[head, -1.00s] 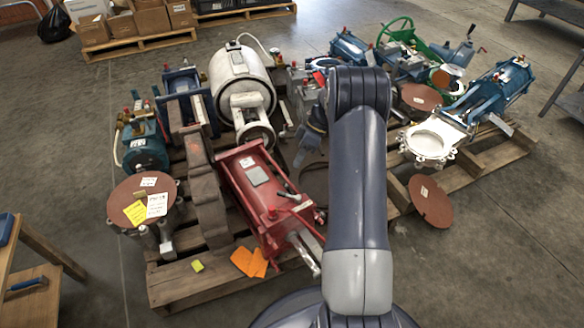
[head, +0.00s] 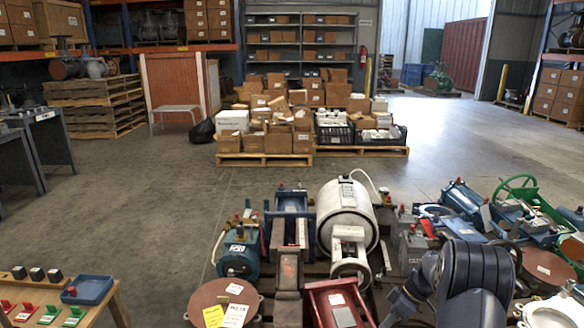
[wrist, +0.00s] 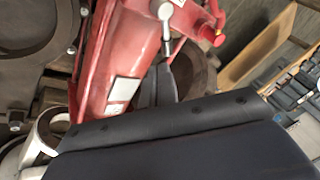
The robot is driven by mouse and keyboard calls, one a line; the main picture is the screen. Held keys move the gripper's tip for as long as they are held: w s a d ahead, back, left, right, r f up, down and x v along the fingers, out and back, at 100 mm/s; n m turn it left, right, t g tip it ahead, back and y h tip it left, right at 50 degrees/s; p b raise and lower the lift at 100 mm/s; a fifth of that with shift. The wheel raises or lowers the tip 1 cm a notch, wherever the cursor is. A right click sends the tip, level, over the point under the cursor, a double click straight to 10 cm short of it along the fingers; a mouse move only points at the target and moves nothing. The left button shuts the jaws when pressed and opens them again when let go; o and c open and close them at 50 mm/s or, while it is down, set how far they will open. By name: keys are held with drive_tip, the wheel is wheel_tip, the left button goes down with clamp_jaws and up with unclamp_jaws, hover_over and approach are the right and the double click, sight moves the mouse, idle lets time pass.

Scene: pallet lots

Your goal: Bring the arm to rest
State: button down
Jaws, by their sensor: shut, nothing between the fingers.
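My arm (head: 470,285) shows at the bottom right of the head view, bent at its dark elbow, in front of the loaded pallet. In the wrist view my gripper (wrist: 163,82) shows as dark, narrow fingers beyond the broad dark housing that fills the lower part. The fingers are together and hold nothing. Beyond them is the red cylinder unit (wrist: 118,70), with a silver rod end close by in the picture. I cannot tell whether the fingers touch it. In the head view the gripper itself cannot be made out.
A bench with a blue tray (head: 88,290) stands at left. Boxes on pallets (head: 265,159) stand behind. The floor between is open.

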drive_tip(key=b+x, duration=0.1)
drive_tip(key=x, duration=0.3)
drive_tip(key=shift+a+f, duration=0.1)
drive_tip(key=shift+f, duration=0.25)
